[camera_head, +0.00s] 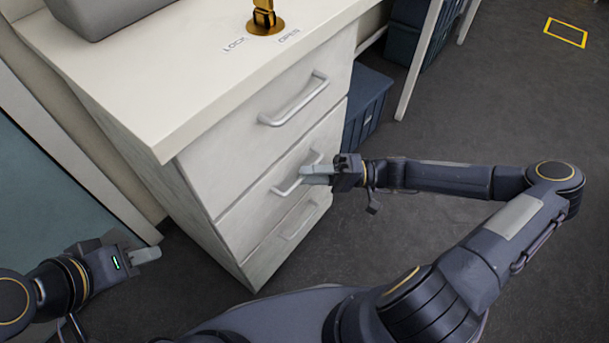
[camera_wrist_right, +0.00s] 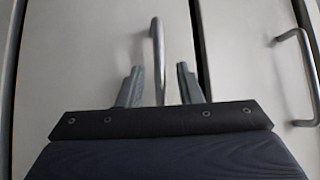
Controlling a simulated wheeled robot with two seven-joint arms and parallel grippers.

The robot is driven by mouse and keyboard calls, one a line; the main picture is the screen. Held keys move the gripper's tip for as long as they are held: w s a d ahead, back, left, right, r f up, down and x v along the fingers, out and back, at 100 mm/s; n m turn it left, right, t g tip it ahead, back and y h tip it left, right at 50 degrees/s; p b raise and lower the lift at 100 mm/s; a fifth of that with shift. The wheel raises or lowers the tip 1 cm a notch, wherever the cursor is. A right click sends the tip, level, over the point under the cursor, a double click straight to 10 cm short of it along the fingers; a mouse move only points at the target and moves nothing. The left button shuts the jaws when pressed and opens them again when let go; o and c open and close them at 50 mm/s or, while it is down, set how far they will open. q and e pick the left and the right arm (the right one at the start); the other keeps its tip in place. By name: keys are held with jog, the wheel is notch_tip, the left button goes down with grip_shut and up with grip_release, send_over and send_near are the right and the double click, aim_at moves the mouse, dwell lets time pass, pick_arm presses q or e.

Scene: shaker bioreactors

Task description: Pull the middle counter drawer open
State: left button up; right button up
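The white counter (camera_head: 190,130) has three stacked drawers, each with a bar handle. The middle drawer (camera_head: 245,205) looks closed, flush with the others. My right gripper (camera_head: 306,175) is at the middle drawer's handle (camera_head: 290,187) and covers part of it. In the right wrist view, the handle (camera_wrist_right: 157,60) passes between the two fingers of the right gripper (camera_wrist_right: 160,85), which are apart with gaps beside the bar. My left gripper (camera_head: 150,254) is low at the left, away from the drawers; its finger opening is not clear.
The top drawer handle (camera_head: 293,100) and bottom drawer handle (camera_head: 298,220) are above and below. A brass lever (camera_head: 264,18) with LOCK and OPEN labels and a grey box (camera_head: 100,12) are on the countertop. A blue bin (camera_head: 366,100) stands behind the counter.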

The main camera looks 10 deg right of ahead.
jog(key=shift+a+r, duration=0.1)
jog(key=shift+a, duration=0.65)
grip_shut()
